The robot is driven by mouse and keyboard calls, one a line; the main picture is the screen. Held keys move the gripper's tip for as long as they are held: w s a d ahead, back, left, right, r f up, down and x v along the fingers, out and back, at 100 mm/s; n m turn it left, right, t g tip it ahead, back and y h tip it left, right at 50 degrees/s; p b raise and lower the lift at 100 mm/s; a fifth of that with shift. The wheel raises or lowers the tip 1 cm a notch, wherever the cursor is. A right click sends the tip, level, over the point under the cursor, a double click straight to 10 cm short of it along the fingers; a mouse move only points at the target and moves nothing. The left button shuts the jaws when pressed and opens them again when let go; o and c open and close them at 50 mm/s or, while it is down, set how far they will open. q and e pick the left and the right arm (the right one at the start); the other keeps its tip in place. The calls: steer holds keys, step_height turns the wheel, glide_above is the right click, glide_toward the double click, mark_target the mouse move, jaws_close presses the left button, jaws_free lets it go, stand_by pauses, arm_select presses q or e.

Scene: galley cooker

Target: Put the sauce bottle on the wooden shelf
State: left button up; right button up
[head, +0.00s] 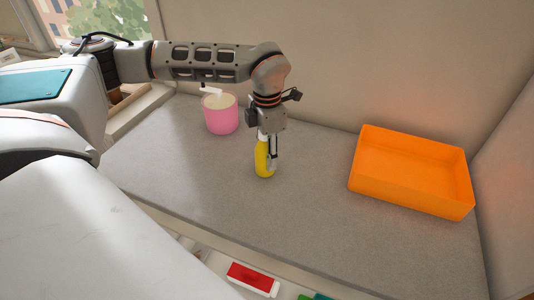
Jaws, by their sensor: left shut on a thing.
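The sauce bottle (262,160) is yellow and stands upright at the middle of the grey counter in the head view. My left gripper (268,148) reaches down over it from above and is shut on it. The fingers cover part of the bottle's upper right side. The bottle's base looks to be on the counter or very close to it; I cannot tell which. I cannot make out a wooden shelf for certain. My right gripper is not in view.
A pink pot (220,116) stands behind and left of the bottle. An orange open bin (412,190) sits at the right by the wall. A red and white box (252,278) lies below the counter's front edge. The counter (310,220) between bottle and bin is clear.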

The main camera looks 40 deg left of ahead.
arm_select(q)
steer(key=shift+f, duration=0.1)
steer(key=o, duration=1.2)
steer(key=shift+o, duration=0.2)
